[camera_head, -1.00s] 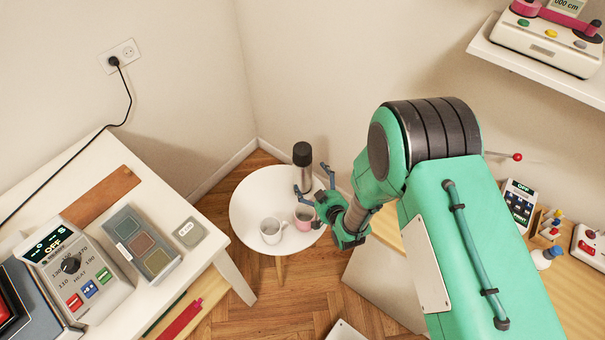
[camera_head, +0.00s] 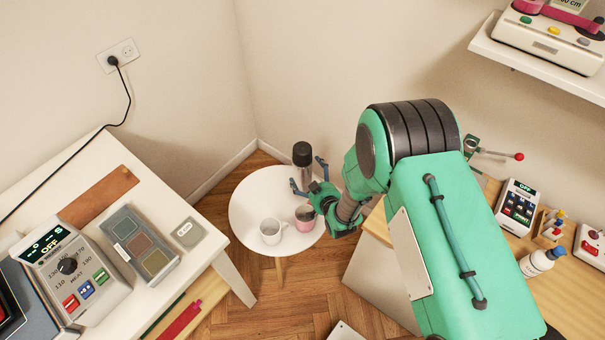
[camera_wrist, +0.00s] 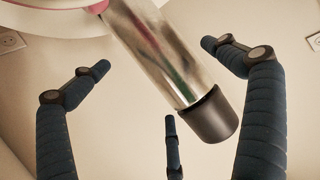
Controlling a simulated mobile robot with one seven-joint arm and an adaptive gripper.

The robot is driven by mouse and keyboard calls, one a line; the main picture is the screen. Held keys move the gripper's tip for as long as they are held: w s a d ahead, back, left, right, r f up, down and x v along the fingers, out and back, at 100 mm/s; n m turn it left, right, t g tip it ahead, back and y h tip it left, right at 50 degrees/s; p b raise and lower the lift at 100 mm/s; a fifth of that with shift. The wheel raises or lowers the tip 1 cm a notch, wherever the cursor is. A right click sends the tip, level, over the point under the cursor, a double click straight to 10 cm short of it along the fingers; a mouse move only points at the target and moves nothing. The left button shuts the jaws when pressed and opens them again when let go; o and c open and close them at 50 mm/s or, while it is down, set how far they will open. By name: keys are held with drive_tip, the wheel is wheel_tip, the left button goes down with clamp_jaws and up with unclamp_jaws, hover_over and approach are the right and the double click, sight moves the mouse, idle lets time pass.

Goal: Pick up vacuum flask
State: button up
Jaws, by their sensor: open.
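The vacuum flask (camera_head: 303,168) is a shiny metal cylinder with a black cap, upright at the back of the small round white table (camera_head: 247,197). My gripper (camera_head: 306,177) is open, its fingers spread on either side of the flask in the head view. In the wrist view the flask (camera_wrist: 158,52) crosses the picture diagonally between the open fingers (camera_wrist: 160,90), cap towards the lower right. I see clear gaps between the fingers and the flask. The flask's lower part is partly hidden in the head view.
A white mug (camera_head: 271,231) and a pink cup (camera_head: 305,217) stand on the round table in front of the flask, close to my gripper. A white worktable (camera_head: 199,262) with devices is at left. A wooden desk (camera_head: 575,290) is at right. Walls meet behind the table.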

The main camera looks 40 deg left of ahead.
drive_tip(key=shift+b+x, duration=0.4)
drive_tip(key=shift+x, duration=1.45)
drive_tip(key=c, duration=1.5)
